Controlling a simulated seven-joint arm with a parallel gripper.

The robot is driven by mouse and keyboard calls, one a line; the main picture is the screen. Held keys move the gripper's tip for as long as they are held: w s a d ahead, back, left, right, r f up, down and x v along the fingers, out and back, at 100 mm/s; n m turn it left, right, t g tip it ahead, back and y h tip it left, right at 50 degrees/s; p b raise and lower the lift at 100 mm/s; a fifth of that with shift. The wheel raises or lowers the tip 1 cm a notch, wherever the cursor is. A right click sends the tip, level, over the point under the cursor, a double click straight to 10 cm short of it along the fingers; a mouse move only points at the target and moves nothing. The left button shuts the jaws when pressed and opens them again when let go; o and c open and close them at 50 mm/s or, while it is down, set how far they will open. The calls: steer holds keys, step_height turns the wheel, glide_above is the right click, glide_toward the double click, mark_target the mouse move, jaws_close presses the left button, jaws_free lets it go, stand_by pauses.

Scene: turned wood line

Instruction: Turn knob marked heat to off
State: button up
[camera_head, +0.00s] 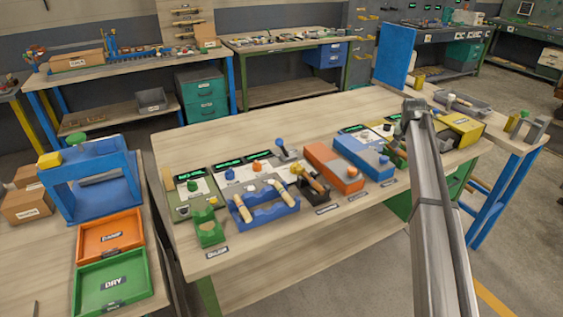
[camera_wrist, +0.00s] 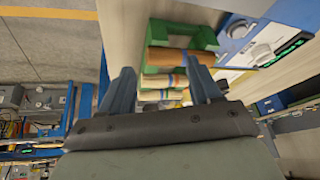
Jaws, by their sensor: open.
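Several control panels with knobs line the wooden bench (camera_head: 300,235). One has a green knob (camera_head: 192,185), another an orange knob (camera_head: 257,166), and one a blue-topped lever (camera_head: 280,143). Their markings are too small to read, so I cannot tell which knob is marked heat. The wrist view shows a round knob (camera_wrist: 238,30) on a pale panel with a lit green display (camera_wrist: 290,46), at the upper right. My gripper (camera_wrist: 164,78) is open and empty, apart from that knob. In the head view my arm crosses the right end of the bench and its fingers are not clear.
A green holder with wooden pieces (camera_wrist: 180,58) lies beyond my fingers. The bench also carries a blue rack (camera_head: 265,212), an orange box (camera_head: 333,170) and a yellow box (camera_head: 460,127). Orange (camera_head: 110,217) and green (camera_head: 80,290) trays stand left.

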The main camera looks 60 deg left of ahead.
steer(key=s+a+r+g, duration=0.1)
steer(key=s+a, duration=0.4)
steer(key=s, duration=0.2)
steer(key=s+a+r, duration=0.1)
steer(key=s+a, duration=0.4)
steer(key=s, duration=0.2)
steer(key=s+a+r+g, duration=0.1)
steer(key=s+a, duration=0.4)
steer(key=s, duration=0.3)
steer(key=shift+a+g+h, duration=0.3)
steer(key=s+a+r+g+h, duration=0.1)
steer(key=s+a, duration=0.2)
steer(key=s, duration=0.4)
steer(key=s+a+r, duration=0.1)
steer(key=s+a, duration=0.2)
steer(key=s, duration=0.5)
steer(key=g+h, duration=0.1)
glide_toward(257, 162)
steer(key=shift+n, duration=0.4)
step_height(257, 162, down, 10)
steer(key=shift+r, duration=0.1)
steer(key=shift+a, duration=0.1)
steer(key=shift+c, duration=0.4)
steer(key=c, duration=1)
steer(key=shift+o, duration=0.2)
